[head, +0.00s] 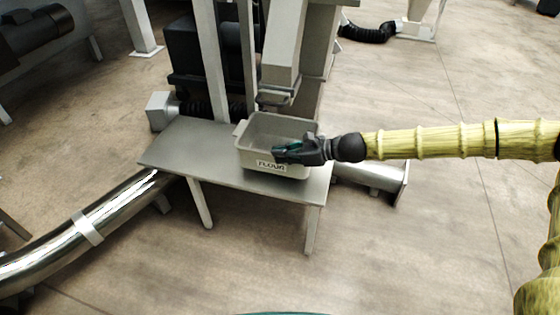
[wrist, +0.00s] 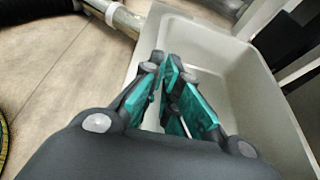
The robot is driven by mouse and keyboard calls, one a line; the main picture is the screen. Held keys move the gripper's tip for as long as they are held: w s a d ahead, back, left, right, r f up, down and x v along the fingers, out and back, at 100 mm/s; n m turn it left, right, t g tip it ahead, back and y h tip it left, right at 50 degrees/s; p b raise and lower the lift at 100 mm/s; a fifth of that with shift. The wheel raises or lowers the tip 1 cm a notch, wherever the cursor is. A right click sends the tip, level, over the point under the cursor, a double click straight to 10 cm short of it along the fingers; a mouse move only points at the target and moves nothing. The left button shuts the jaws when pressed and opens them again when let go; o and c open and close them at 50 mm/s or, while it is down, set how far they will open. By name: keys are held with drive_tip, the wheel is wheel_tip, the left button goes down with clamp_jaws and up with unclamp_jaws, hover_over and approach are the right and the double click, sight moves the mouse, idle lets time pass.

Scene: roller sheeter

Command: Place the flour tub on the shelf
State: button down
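The flour tub (head: 247,160) is a light grey open box with a "FLOUR" label on its front. It is upright over the right part of the grey metal shelf (head: 190,150); I cannot tell for sure whether its base rests on the plate. My gripper (head: 283,152) reaches in from the right at the tub's front right rim. In the wrist view, its teal fingers (wrist: 168,80) are drawn together across one wall of the tub (wrist: 225,60), with the tub's empty-looking inside to the right. The fingers hide the pinched part of the rim.
A grey upright chute (head: 285,50) and posts stand right behind the tub. A shiny pipe (head: 110,215) runs along the floor at left, and another pipe (head: 375,177) lies beyond the shelf at right. The shelf's left part is bare.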

drive_tip(key=shift+w+a+f, duration=0.1)
drive_tip(key=shift+w+a, duration=0.2)
drive_tip(key=shift+w, duration=0.6)
drive_tip(key=shift+f+b, duration=0.85)
drive_tip(key=shift+f, duration=0.9)
drive_tip(key=shift+r, duration=0.1)
drive_tip(key=c, duration=1.6)
unclamp_jaws()
drive_tip(key=shift+c, duration=0.2)
drive_tip(key=p+v, duration=0.3)
drive_tip(key=v, duration=0.9)
